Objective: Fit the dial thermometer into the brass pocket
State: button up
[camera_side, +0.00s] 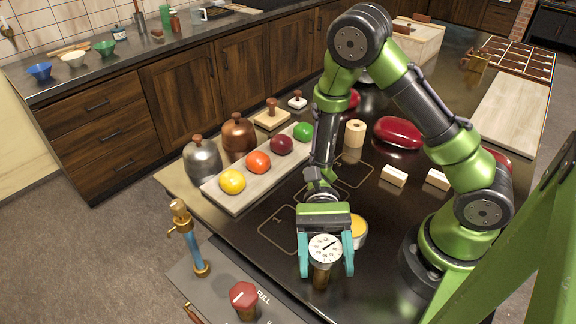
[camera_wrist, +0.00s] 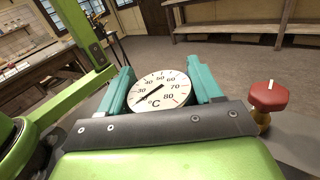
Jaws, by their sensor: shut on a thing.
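The dial thermometer (camera_side: 325,248) has a round white face with black marks and a needle. My gripper (camera_side: 326,262) is shut on it, with one teal finger on each side of the dial. In the wrist view the dial (camera_wrist: 160,91) sits between the teal fingers (camera_wrist: 162,88), its face marked in °C. A brownish brass cylinder (camera_side: 320,279) shows directly below the dial in the side view. I cannot tell whether it is the brass pocket or part of the thermometer, nor whether any stem is inside a pocket. In the wrist view the dial hides what is below.
A red knob (camera_side: 243,295) on a grey panel marked FULL and a blue pipe with a brass top (camera_side: 189,235) stand to the left. A bowl with yellow contents (camera_side: 358,229) is close behind the gripper. A fruit board (camera_side: 233,198) lies farther back.

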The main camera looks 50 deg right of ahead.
jog(key=shift+f, duration=0.55)
jog(key=o, duration=1.2)
jog(key=shift+c, duration=0.2)
jog(key=v, duration=1.7)
